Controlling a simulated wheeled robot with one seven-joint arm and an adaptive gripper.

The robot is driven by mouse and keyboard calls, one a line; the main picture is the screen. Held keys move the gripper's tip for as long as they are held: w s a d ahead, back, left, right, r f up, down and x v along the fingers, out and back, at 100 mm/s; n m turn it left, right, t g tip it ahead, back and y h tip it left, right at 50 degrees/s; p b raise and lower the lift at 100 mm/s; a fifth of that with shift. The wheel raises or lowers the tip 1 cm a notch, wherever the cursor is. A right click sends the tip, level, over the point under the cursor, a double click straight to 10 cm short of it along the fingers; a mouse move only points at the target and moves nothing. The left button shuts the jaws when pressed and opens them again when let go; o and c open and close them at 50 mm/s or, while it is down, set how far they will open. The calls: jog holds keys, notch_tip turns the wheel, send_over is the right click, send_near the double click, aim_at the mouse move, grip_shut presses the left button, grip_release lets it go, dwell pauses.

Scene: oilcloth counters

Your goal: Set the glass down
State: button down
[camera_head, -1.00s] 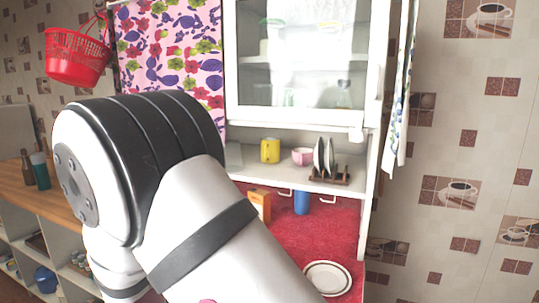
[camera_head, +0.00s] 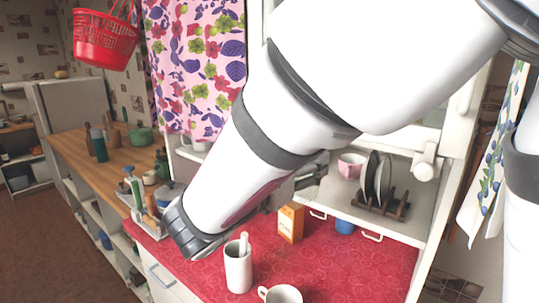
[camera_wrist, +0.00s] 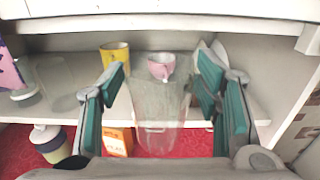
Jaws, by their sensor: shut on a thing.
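The glass (camera_wrist: 158,110) is clear and see-through. In the wrist view it stands upright between the teal-padded fingers of my gripper (camera_wrist: 163,85), which is shut on it. It is held in front of the open shelf (camera_wrist: 84,112) under the wall cabinet, and the shelf's front edge shows through it. In the head view my gripper (camera_head: 312,172) is partly hidden behind my arm near the shelf, and I cannot make out the glass there.
A pink cup (camera_wrist: 161,66) and a yellow mug (camera_wrist: 114,53) stand on the shelf behind the glass. Another clear glass (camera_wrist: 53,80) is at the left. A plate rack (camera_head: 381,207) is at the right. An orange box (camera_head: 290,222) stands on the red counter (camera_head: 340,270) below.

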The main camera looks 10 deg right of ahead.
jog(key=w+d+f, duration=0.2)
jog(key=w+d, duration=0.1)
jog(key=w, duration=0.4)
jog(key=w+d+f+p, duration=0.1)
jog(key=w+d+f, duration=0.2)
jog(key=w, duration=0.4)
jog(key=shift+w+d, duration=0.2)
jog(key=shift+d, duration=0.2)
jog(key=c, duration=0.5)
grip_release()
jog(key=shift+f, duration=0.1)
